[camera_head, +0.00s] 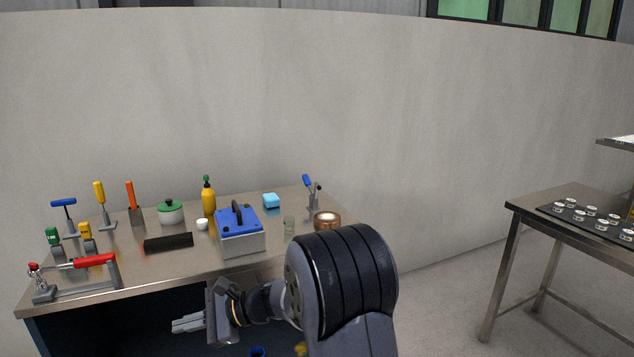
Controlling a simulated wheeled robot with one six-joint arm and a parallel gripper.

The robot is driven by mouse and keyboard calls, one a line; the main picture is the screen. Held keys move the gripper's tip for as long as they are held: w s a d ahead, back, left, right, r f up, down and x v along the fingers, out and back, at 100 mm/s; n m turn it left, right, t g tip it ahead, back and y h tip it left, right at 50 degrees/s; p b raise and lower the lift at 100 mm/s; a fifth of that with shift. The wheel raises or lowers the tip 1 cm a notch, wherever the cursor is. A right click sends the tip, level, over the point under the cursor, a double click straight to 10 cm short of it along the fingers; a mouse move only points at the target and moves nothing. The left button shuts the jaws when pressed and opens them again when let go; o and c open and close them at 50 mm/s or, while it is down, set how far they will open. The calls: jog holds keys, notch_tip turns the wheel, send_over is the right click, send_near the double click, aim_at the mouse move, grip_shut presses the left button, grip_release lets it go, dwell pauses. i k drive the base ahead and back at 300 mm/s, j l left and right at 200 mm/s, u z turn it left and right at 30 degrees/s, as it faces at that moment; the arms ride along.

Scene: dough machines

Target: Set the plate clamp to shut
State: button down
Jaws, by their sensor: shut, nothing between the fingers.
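I cannot tell for certain which fixture is the plate clamp. A small metal fixture with a tilted, raised blue handle (309,183) stands at the back right of the steel table. A red-handled metal fixture (93,262) lies along the front left edge, its bar about level. My gripper (178,325) is shut and empty, in front of and below the table's front edge. It points left and is apart from both fixtures.
A blue-lidded grey box (240,238), copper pot (327,220), black bar (168,243), yellow bottle (208,199) and green-lidded pot (171,212) stand on the table (135,273). Upright-handled tools stand at left. A second table (571,201) is at right, with floor between.

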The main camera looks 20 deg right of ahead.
aim_at(307, 182)
jog(key=i+l, duration=0.15)
jog(key=l, duration=0.2)
jog(key=i+l, duration=0.15)
jog(key=l, duration=0.2)
jog(key=i+l, duration=0.2)
jog(key=l, duration=0.15)
jog(key=i+l+u, duration=0.1)
jog(key=l, duration=0.25)
jog(key=i+l, duration=0.2)
jog(key=l, duration=0.15)
jog(key=i+l, duration=0.15)
jog(key=l, duration=0.2)
jog(key=i+l, duration=0.15)
jog(key=l, duration=0.2)
jog(key=i+l, duration=0.35)
jog(key=i+l+u, duration=0.1)
jog(key=i+l, duration=0.2)
jog(key=l, duration=0.2)
jog(key=i+l, duration=0.3)
jog(key=l, duration=0.15)
jog(key=i+j+u, duration=0.05)
